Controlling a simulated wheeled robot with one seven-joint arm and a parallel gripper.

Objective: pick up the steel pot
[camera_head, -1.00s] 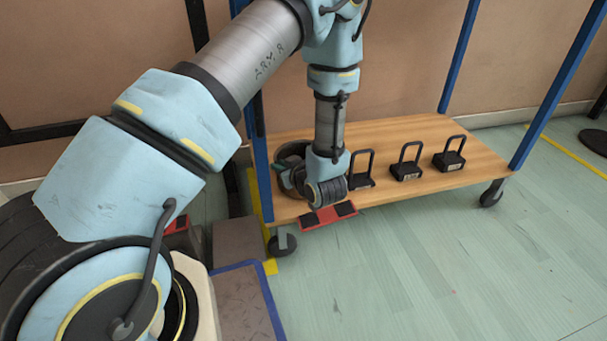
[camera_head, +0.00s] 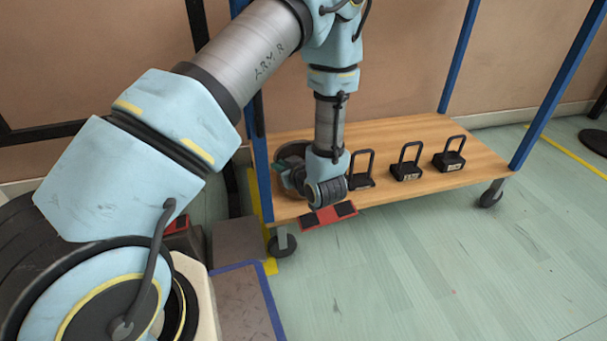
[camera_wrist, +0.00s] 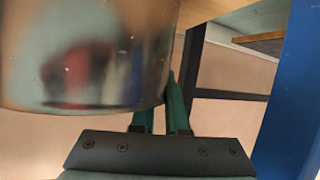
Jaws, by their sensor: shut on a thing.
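The steel pot (camera_wrist: 85,50) fills the upper left of the wrist view, shiny, with blurred reflections. My gripper (camera_wrist: 165,100) is shut on it at its lower right edge. The green fingers run up to the pot, and their tips are partly hidden by it. In the head view, a dark round shape, seemingly the pot (camera_head: 290,152), shows at the left end of the wooden shelf, partly behind my wrist. I cannot tell there whether it rests on the shelf or is just clear of it.
The wooden shelf (camera_head: 435,185) of a blue-posted cart carries several black blocks with loop handles, such as the middle one (camera_head: 406,171). A blue post (camera_head: 262,165) stands close left of my wrist; one also shows in the wrist view (camera_wrist: 292,110). Open floor (camera_head: 420,270) lies in front.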

